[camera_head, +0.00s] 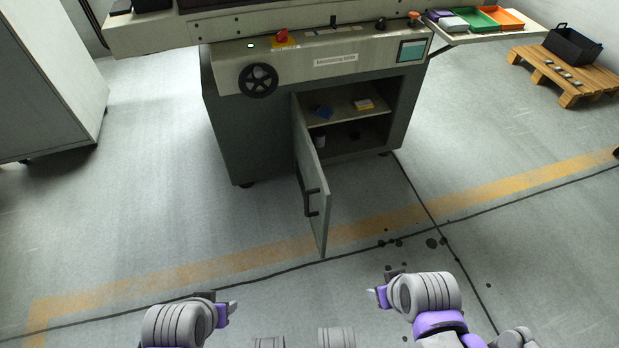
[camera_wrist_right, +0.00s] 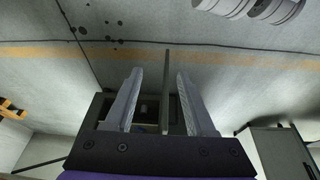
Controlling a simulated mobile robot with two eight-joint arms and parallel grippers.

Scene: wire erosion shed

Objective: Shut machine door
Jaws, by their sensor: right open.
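The machine door (camera_head: 311,183) stands wide open, swung out toward me from the left side of the cabinet opening in the grey machine (camera_head: 245,130). Its black handle (camera_head: 311,203) is on the face turned to the left. In the right wrist view the door (camera_wrist_right: 167,90) shows edge-on, seen between the fingers. My right gripper (camera_head: 376,292) is apart from the door, low and to its right; its two fingers are open and empty in the right wrist view (camera_wrist_right: 155,100). My left gripper (camera_head: 232,307) is low and left of the door; its finger opening is unclear.
The open cabinet holds a shelf (camera_head: 345,113) with small blue and yellow items. A handwheel (camera_head: 258,80) sticks out above. A side tray with coloured bins (camera_head: 470,22) and a wooden pallet (camera_head: 560,72) are at right. The floor around the door is clear, with dark spots.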

